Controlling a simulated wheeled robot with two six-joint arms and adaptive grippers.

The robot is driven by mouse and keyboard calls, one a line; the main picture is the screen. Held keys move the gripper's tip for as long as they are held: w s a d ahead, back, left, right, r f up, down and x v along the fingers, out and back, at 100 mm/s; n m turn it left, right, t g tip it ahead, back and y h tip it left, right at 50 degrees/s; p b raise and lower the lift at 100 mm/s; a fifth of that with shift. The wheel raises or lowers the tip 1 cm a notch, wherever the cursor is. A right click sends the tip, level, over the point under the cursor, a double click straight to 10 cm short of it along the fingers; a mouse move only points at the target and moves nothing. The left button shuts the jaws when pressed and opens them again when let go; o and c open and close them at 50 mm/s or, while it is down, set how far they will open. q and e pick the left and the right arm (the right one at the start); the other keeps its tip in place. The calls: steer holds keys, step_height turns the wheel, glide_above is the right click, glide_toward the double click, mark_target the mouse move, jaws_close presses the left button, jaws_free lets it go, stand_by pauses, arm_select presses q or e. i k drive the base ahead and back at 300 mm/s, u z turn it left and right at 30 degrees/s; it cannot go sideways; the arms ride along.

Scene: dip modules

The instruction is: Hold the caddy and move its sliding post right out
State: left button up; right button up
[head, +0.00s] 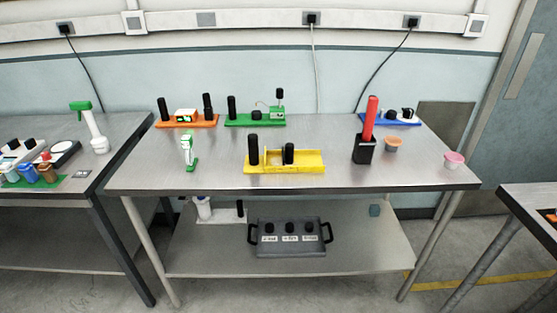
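A yellow caddy (284,169), which I take to be the caddy of the task, sits near the front middle of the steel table. A tall black post (253,150) stands at its left end. A shorter black post (289,153) stands near its middle, right of a low yellow box-like part; this looks like the sliding post, but I cannot tell for sure. The right part of the caddy is bare. Neither of my grippers is in view, and nothing touches the caddy.
The steel table (215,170) has free room around the caddy. Behind stand orange (187,122), green (254,121) and blue (389,119) modules. A black holder (363,150) with a red stick is to the right.

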mark_target(287, 158)
steer(key=u, duration=0.05)
steer(key=i, duration=1.35)
steer(key=z, duration=0.05)
